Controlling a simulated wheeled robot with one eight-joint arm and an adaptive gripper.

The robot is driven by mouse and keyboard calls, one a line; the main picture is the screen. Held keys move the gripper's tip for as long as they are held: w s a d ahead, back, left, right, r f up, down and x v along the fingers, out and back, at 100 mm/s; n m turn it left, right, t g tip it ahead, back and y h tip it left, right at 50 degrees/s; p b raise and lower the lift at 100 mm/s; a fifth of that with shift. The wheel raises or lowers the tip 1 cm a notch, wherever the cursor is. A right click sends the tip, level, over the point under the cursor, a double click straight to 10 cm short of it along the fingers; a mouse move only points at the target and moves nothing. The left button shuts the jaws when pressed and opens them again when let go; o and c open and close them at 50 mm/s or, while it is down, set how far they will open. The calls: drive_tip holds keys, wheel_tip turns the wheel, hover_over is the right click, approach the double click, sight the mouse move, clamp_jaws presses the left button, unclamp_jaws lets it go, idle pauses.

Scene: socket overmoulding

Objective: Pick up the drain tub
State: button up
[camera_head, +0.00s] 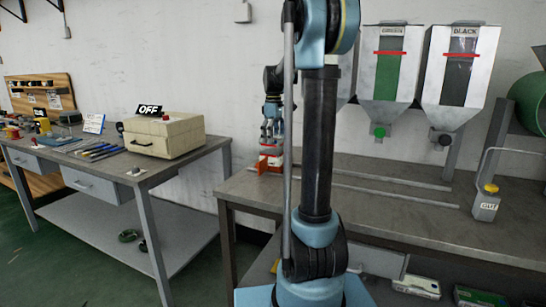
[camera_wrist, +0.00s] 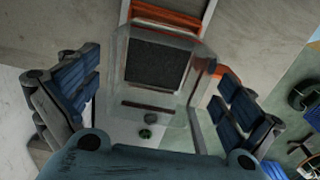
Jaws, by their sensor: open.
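A clear, see-through tub (camera_wrist: 119,75) with a dark square panel (camera_wrist: 160,65) inside shows in the middle of the wrist view; I take it for the drain tub. It lies between the two blue-padded fingers of my gripper (camera_wrist: 158,75). The fingers are spread, one to each side, and I see no clear contact. In the head view my gripper (camera_head: 271,138) points down over the left end of the right bench, at small orange and white parts (camera_head: 268,162). My arm partly hides this area.
The right bench (camera_head: 400,204) carries rails (camera_head: 385,192) and a yellow-topped box (camera_head: 486,204). Hoppers with green (camera_head: 388,75) and black (camera_head: 458,70) contents hang behind. A left table (camera_head: 180,165) holds a beige box (camera_head: 165,135) and tools. A gap separates the tables.

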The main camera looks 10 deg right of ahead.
sight(273, 147)
drive_tip(key=shift+w+a+f, duration=0.1)
drive_tip(key=shift+w+f, duration=0.05)
drive_tip(key=shift+f, duration=1)
drive_tip(key=shift+w+f, duration=0.1)
drive_tip(key=shift+f, duration=1)
drive_tip(key=c, duration=1.4)
